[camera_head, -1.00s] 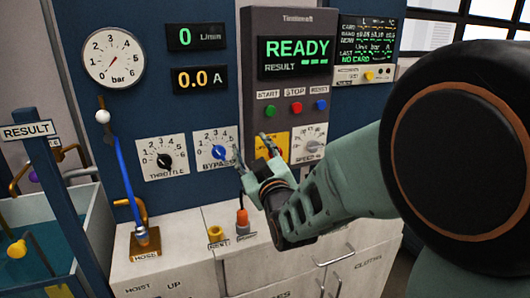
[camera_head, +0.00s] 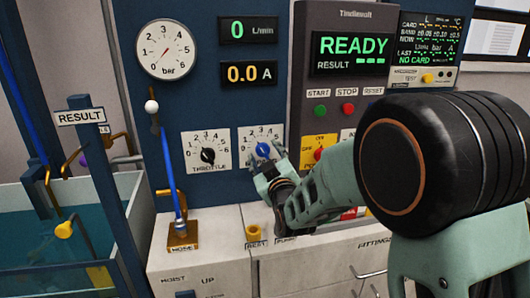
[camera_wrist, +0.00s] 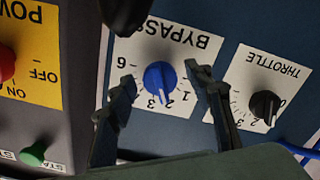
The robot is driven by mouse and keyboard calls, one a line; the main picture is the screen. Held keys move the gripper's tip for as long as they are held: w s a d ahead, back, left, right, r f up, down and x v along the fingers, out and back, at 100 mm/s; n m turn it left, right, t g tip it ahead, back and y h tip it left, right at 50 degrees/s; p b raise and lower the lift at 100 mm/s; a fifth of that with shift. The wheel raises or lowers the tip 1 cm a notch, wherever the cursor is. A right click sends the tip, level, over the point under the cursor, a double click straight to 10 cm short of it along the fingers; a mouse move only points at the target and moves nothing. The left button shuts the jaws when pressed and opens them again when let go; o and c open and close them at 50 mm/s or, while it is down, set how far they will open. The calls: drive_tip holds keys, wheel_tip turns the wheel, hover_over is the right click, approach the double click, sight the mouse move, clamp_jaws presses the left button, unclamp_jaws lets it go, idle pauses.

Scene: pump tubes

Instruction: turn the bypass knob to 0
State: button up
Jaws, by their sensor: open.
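The bypass knob (camera_head: 263,149) is blue and sits on a white dial plate on the blue panel. It also shows upside down in the wrist view (camera_wrist: 159,77), where its white pointer mark lies near the 2 and 3. My gripper (camera_head: 266,162) is in front of this dial, partly covering its lower part. In the wrist view my gripper (camera_wrist: 164,80) is open, with one finger on each side of the knob. Gaps show between the fingers and the knob; how far the fingers reach in depth I cannot tell.
The black throttle knob (camera_head: 208,155) is just left of the bypass dial. The yellow power plate (camera_head: 313,143) with its red knob is close on the right. A blue hose (camera_head: 168,170) hangs farther left. A white counter (camera_head: 215,225) lies below.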

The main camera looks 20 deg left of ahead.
drive_tip(key=shift+w+a, duration=0.25)
drive_tip(key=shift+w, duration=0.15)
drive_tip(key=c, duration=1.2)
drive_tip(key=shift+o, duration=0.2)
